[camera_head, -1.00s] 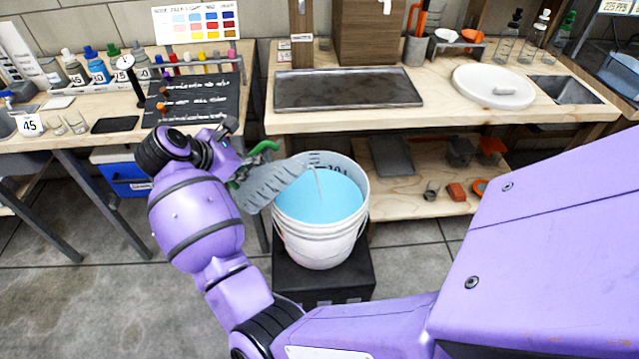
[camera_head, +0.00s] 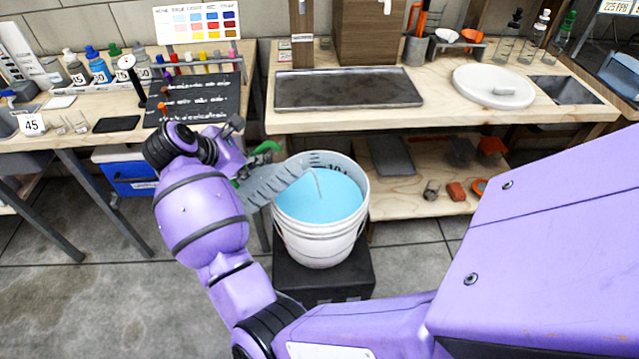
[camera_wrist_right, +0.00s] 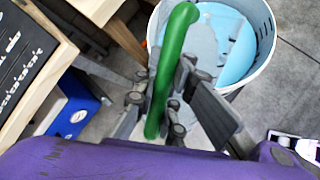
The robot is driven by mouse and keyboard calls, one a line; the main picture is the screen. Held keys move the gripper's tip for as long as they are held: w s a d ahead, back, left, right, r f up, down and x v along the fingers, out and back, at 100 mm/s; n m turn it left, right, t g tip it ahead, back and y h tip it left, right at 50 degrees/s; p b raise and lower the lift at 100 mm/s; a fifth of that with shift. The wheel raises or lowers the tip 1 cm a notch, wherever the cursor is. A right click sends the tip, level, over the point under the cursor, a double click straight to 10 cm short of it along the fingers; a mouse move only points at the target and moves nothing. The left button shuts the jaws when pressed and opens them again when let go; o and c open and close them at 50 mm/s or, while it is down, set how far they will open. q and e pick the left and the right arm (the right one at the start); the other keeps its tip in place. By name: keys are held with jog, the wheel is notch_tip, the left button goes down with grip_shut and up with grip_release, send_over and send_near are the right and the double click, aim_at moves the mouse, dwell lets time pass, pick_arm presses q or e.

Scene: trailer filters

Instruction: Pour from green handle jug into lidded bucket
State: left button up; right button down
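The green handle jug (camera_head: 275,184) is a grey translucent jug tipped on its side, its mouth over the left rim of the bucket. A thin pale stream falls from its mouth into the bucket. The white bucket (camera_head: 318,240) stands upright and open, with light blue liquid (camera_head: 318,203) well up inside. My right gripper (camera_head: 243,168) is shut on the jug's green handle. In the right wrist view my right gripper (camera_wrist_right: 168,102) has its fingers on both sides of the green handle (camera_wrist_right: 176,50). My left gripper is not in view.
The bucket stands on a black stand (camera_head: 325,278). A round white lid (camera_head: 493,86) lies on the wooden bench (camera_head: 430,115) behind, beside a metal tray (camera_head: 348,88). A dark board (camera_head: 205,103) and bottles are on the left bench. The floor at left is clear.

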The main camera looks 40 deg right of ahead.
jog(key=shift+s+d+f+y+p, duration=0.1)
jog(key=shift+d+f+y+p, duration=0.2)
jog(key=shift+d+y, duration=0.35)
dwell(3.1)
jog(key=shift+a, duration=0.2)
